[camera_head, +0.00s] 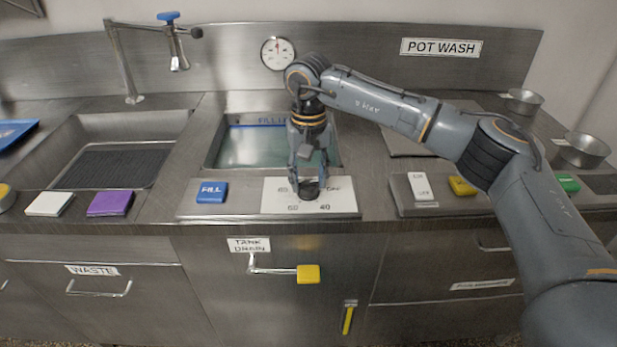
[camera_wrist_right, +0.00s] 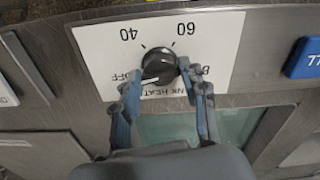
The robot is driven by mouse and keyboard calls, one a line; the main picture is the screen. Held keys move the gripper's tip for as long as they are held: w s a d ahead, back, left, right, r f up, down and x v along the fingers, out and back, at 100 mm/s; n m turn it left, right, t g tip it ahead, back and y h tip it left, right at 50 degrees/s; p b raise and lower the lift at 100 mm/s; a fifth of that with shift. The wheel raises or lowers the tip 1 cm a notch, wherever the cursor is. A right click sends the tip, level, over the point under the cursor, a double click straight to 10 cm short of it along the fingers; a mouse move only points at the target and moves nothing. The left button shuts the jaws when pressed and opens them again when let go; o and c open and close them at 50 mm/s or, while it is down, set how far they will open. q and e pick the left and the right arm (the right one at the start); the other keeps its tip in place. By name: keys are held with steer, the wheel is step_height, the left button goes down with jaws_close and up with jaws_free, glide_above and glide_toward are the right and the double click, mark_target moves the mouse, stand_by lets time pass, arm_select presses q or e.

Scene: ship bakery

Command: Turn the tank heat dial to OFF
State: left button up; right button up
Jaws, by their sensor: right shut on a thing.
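The tank heat dial (camera_head: 309,188) is a round black knob on a white label plate (camera_head: 275,197) at the front of the filled sink. In the right wrist view the dial (camera_wrist_right: 160,64) has 40, 60 and OFF printed around it. A pale mark shows on the dial's edge on the side of OFF; the 80 is partly covered by a finger. My right gripper (camera_head: 307,180) points down over the dial, its fingers shut on the dial's sides. The right wrist view shows the gripper (camera_wrist_right: 163,80) with one finger on each side of the dial. My left gripper is not in view.
A white rocker switch (camera_head: 420,186) and a yellow block (camera_head: 461,186) are on the panel to the right. A yellow-handled tank drain lever (camera_head: 308,274) is below. A tap (camera_head: 125,60) stands at the back left.

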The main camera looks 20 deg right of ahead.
mark_target(309, 183)
steer(key=shift+n, duration=0.4)
steer(key=o, duration=1.1)
steer(key=shift+o, duration=0.2)
steer(key=shift+r, duration=0.1)
step_height(309, 183, up, 12)
